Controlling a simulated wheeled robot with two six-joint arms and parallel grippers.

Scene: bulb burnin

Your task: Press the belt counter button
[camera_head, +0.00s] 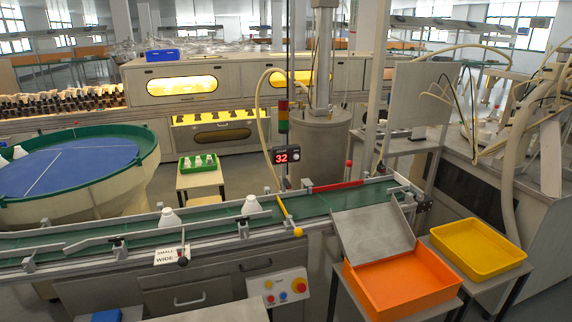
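The belt counter (287,156) is a small dark box on a post behind the belt, and its red display reads 32. A small reddish spot shows at the right of its face, too small to identify as a button. The green conveyor belt (325,203) runs across the middle, with white bulb-like pieces (251,205) on it. Neither of my grippers shows in this view.
An orange tray (405,283) stands below a grey chute (373,232) at front right, with a yellow tray (479,248) beside it. A blue round table with a green rim (142,150) is at left. A labelled lever (182,257) stands at the belt's front edge.

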